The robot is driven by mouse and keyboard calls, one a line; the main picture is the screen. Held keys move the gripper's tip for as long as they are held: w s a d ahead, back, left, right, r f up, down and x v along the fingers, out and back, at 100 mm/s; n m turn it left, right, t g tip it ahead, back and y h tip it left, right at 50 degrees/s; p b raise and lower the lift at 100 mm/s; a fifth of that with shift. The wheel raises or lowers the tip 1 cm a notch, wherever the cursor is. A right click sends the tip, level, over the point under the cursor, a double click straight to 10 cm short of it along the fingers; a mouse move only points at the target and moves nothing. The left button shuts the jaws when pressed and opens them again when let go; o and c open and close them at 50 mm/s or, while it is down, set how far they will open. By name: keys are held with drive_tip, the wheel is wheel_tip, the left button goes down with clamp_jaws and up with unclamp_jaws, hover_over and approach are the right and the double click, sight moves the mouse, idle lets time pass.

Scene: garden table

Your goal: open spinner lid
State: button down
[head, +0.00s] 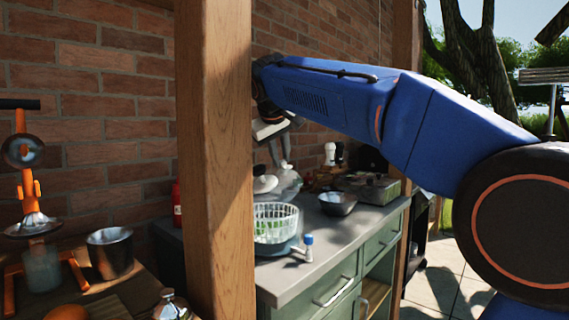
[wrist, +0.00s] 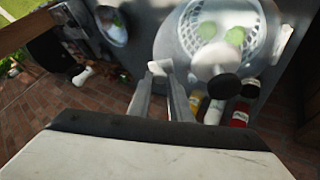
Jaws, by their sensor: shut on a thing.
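The salad spinner's white slotted basket (head: 275,222) sits in its blue base on the grey counter, just right of the wooden post, with a blue-topped handle at its side. Green leaves show inside it. The pale, partly see-through spinner lid (head: 287,179), with a white hub and dark knob, is above and behind the basket, apart from it in the head view. My gripper (head: 281,152) reaches down to the lid's edge. In the wrist view, my gripper (wrist: 167,70) is shut at the rim of the lid (wrist: 208,62). The exact grip is blurred.
A wooden post (head: 214,160) stands close left of the spinner. Several bottles (wrist: 240,114) show beside the lid. The front counter right of the spinner is clear.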

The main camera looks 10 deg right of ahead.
drive_tip(key=shift+s+a+r, duration=0.15)
drive_tip(key=shift+a+r, duration=0.1)
idle(0.3)
drive_tip(key=c, duration=1.6)
unclamp_jaws()
drive_tip(key=shift+r, duration=0.1)
drive_tip(key=shift+r, duration=4.95)
drive_tip(key=shift+f, duration=0.1)
